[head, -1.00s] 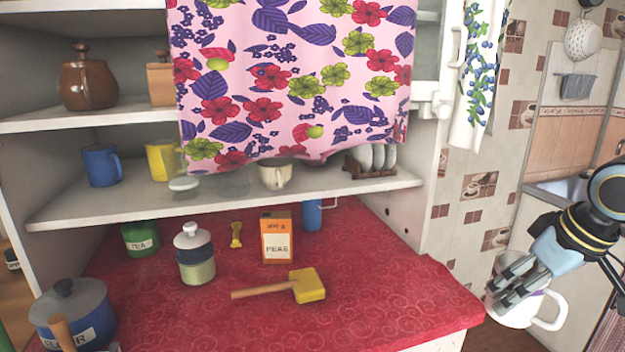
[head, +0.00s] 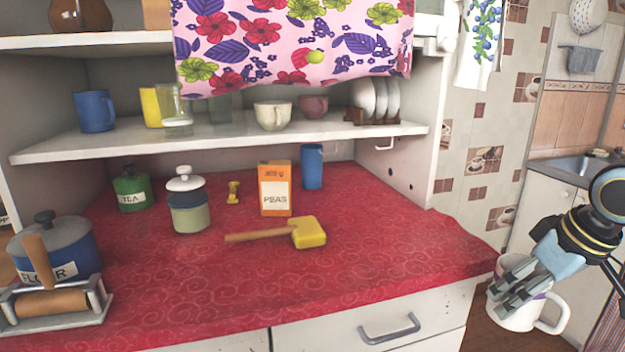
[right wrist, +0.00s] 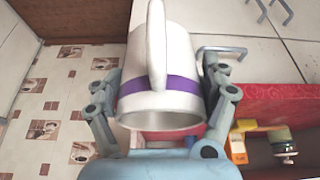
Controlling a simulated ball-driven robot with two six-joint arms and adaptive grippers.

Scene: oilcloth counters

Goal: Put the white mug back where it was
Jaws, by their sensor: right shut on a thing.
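The white mug (head: 524,312) with a purple band is held by my right gripper (head: 515,290) at the right of the head view, off the counter's right end. In the right wrist view the mug (right wrist: 165,55) sits between both fingers (right wrist: 160,100), its handle toward the camera and its open rim in view. My right gripper is shut on it. The red counter (head: 390,255) and the white shelf (head: 335,132) above it are to the left of the mug. My left gripper is not in view.
On the counter are a peas box (head: 274,188), a yellow mallet (head: 309,232), a jar (head: 188,208) and a blue cup (head: 312,166). The counter's front right is clear.

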